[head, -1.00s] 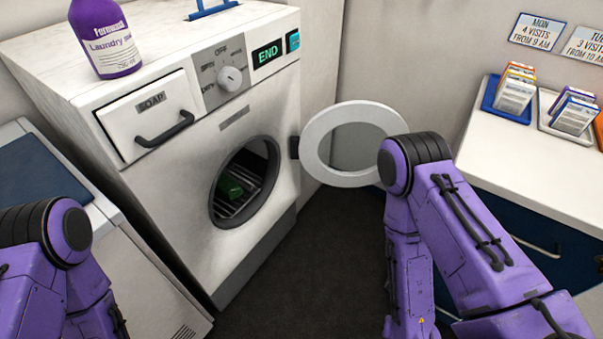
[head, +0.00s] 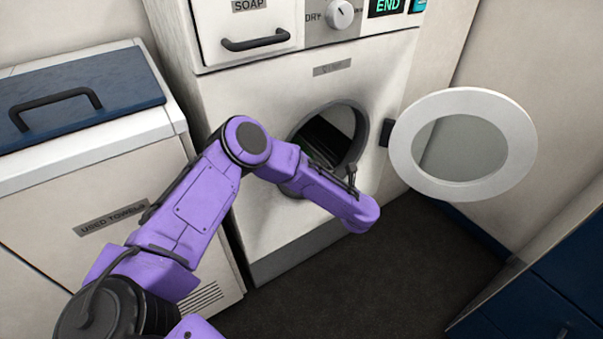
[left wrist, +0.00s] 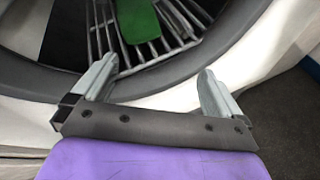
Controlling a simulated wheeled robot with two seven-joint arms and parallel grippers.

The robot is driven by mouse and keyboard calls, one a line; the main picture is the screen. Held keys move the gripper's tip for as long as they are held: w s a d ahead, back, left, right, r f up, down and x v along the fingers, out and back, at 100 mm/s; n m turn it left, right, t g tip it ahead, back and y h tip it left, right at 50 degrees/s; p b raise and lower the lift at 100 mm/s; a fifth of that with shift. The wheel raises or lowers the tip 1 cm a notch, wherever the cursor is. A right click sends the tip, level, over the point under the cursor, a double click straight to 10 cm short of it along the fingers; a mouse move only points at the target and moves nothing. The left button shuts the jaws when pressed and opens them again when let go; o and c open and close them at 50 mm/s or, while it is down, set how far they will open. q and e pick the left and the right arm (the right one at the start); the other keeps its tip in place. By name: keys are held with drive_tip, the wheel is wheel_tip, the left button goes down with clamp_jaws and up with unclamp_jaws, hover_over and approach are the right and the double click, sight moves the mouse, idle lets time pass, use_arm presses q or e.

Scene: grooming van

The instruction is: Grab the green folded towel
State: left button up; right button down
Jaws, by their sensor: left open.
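The green folded towel (left wrist: 137,20) lies on a wire rack inside the dryer drum, at the top of the left wrist view. My right gripper is not in view.
The round dryer door (head: 405,150) stands open to the right of the opening. A soap drawer (head: 245,25) is above. A used towels bin (head: 150,120) with a blue handled lid stands at left. Blue cabinets (head: 570,280) are at lower right. Dark floor lies between.

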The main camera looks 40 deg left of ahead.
use_arm(q)
drive_tip(key=a+n, duration=0.1)
drive_tip(key=n, duration=0.1)
drive_tip(key=w+a+r+n+g, duration=0.1)
drive_tip(key=a+n, duration=0.1)
drive_tip(key=w+a+n+g+y+b, duration=0.1)
drive_tip(key=n, duration=0.1)
drive_tip(key=shift+w+a+r+n, duration=0.1)
drive_tip(key=shift+a+r+n, duration=0.2)
drive_tip(key=shift+n, duration=0.1)
drive_tip(key=x, duration=0.6)
drive_tip(key=b+x, duration=0.1)
drive_tip(key=x, duration=0.3)
drive_tip(key=shift+a+r, duration=0.2)
drive_tip(key=shift+r, duration=0.15)
drive_tip(key=c, duration=1)
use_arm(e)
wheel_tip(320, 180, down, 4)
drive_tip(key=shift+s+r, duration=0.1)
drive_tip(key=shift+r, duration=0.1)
